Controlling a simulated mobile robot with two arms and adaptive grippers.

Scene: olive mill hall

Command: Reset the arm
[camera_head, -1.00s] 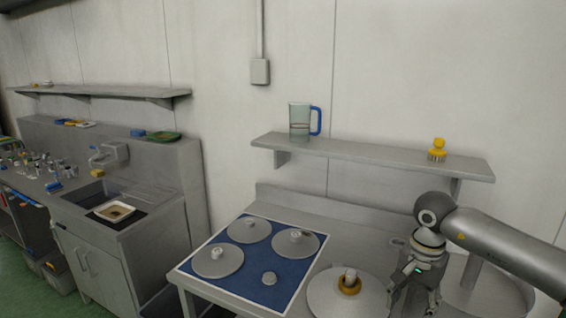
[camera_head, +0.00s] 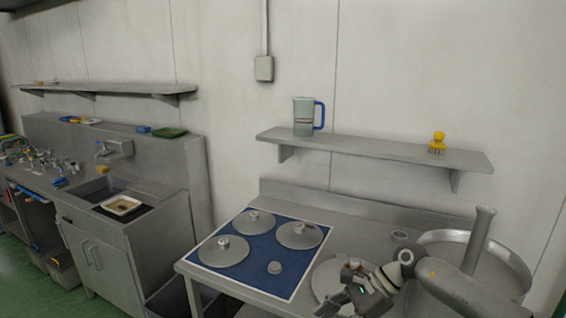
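My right arm comes in from the right edge. Its gripper (camera_head: 332,308) hangs over the front of the steel worktop, pointing down and left. It covers part of a round steel lid (camera_head: 328,275) with a brownish knob. The fingertips are small and cut by the lower edge, so I cannot tell whether they are open or shut, and no held thing is discernible. My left gripper is not in view.
A blue mat (camera_head: 240,276) with several steel lids lies on the worktop left of the gripper. A large round pan (camera_head: 520,272) stands behind my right arm. A wall shelf (camera_head: 380,151) holds a jug (camera_head: 303,117) and a yellow brush (camera_head: 437,143). A sink (camera_head: 97,190) stands left.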

